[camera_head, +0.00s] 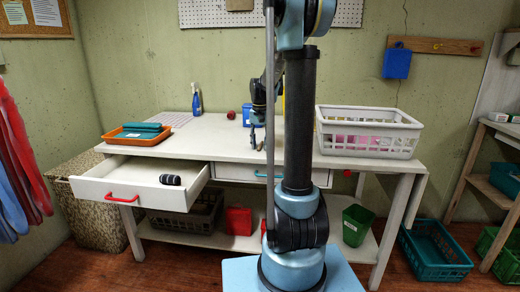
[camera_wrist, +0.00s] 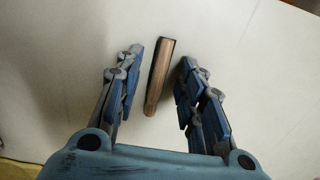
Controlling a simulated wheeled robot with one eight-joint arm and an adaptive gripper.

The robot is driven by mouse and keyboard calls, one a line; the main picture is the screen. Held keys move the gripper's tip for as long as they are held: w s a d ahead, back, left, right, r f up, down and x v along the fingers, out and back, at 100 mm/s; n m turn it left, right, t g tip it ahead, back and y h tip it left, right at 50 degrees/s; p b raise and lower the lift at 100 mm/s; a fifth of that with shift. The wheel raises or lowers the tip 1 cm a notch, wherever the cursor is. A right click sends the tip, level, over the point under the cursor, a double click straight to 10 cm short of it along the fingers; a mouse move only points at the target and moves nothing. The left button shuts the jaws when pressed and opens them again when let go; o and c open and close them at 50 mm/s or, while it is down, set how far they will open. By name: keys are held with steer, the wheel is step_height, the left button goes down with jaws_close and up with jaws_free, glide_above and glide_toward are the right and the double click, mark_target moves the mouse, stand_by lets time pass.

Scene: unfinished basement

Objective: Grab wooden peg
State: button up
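The wooden peg (camera_wrist: 158,77) is a brown stick with a dark far end, on the white tabletop (camera_wrist: 60,60) in the wrist view. My gripper (camera_wrist: 158,68) has its two blue-grey fingers spread, one on each side of the peg. A gap shows between the peg and each finger. In the head view my gripper (camera_head: 255,140) hangs over the white table (camera_head: 285,145), partly hidden behind my arm. I cannot make out the peg in the head view.
A white basket (camera_head: 368,140) stands on the table's right. An orange tray (camera_head: 135,138) with teal items and a blue bottle (camera_head: 196,100) stand left of my gripper. The left drawer (camera_head: 135,178) is pulled open with a dark object (camera_head: 170,180) inside.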

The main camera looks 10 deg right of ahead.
steer(key=shift+f, duration=0.2)
steer(key=c, duration=0.8)
